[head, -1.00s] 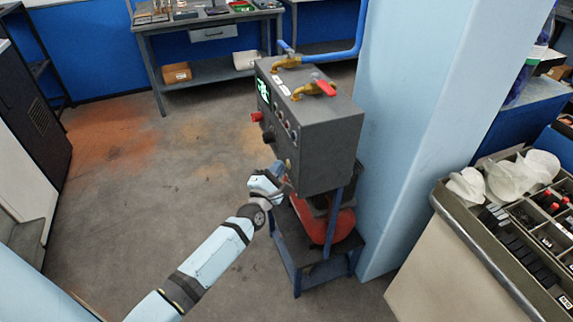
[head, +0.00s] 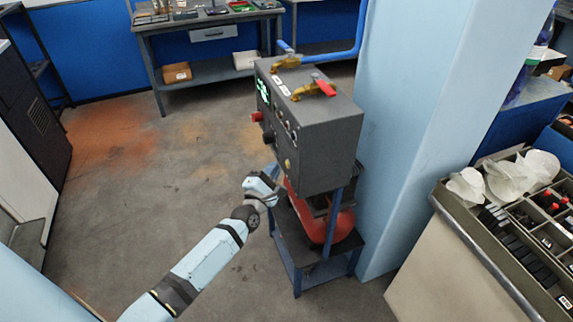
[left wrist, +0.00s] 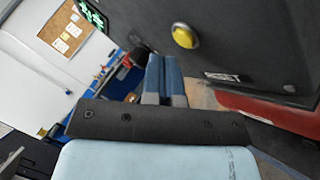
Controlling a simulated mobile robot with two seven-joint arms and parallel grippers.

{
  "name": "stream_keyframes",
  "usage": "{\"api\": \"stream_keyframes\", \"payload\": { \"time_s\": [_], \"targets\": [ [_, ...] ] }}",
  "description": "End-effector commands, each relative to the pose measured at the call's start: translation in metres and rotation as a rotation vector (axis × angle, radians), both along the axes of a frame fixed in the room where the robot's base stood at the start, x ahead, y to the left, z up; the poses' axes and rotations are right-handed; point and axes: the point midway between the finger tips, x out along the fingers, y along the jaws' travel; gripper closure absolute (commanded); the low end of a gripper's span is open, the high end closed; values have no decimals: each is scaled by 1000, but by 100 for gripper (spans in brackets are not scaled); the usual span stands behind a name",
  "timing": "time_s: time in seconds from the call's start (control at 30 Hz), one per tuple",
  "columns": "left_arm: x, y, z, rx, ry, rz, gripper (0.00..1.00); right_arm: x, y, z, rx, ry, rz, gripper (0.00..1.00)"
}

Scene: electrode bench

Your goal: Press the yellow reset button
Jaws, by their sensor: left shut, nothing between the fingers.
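The yellow reset button (head: 288,163) sits low on the front face of the dark grey control box (head: 330,130). In the left wrist view the button (left wrist: 185,36) is a round yellow dome, just above and to the right of the fingertips. A label reading RESET (left wrist: 222,77) is below it. My left gripper (head: 275,174) is in front of the box, a little left of and below the button. Its blue fingers (left wrist: 165,62) are together and empty, apart from the button. My right gripper does not show.
The box has a red knob (head: 257,117), other controls, and brass valves (head: 312,89) on top. It stands on a blue frame (head: 297,275) holding a red tank (head: 338,228). A light blue column (head: 420,130) is to the right. Open floor (head: 190,200) lies left.

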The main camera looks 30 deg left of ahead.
Motion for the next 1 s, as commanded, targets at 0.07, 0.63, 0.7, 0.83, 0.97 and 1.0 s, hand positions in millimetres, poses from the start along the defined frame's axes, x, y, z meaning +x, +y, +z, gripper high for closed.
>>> {"api": "stream_keyframes", "payload": {
  "time_s": [0.07,0.63,0.7,0.83,0.97,1.0],
  "targets": [
    [0,0,0,0,0,0,100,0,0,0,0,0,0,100],
    [-36,31,-1,2,1,0,100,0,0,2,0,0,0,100],
    [-38,33,0,1,0,0,100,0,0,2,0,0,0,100],
    [-38,33,0,0,0,0,100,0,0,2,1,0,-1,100],
    [-38,33,0,0,0,0,100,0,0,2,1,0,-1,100],
    [-38,33,0,0,0,0,100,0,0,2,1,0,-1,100]
  ]
}}
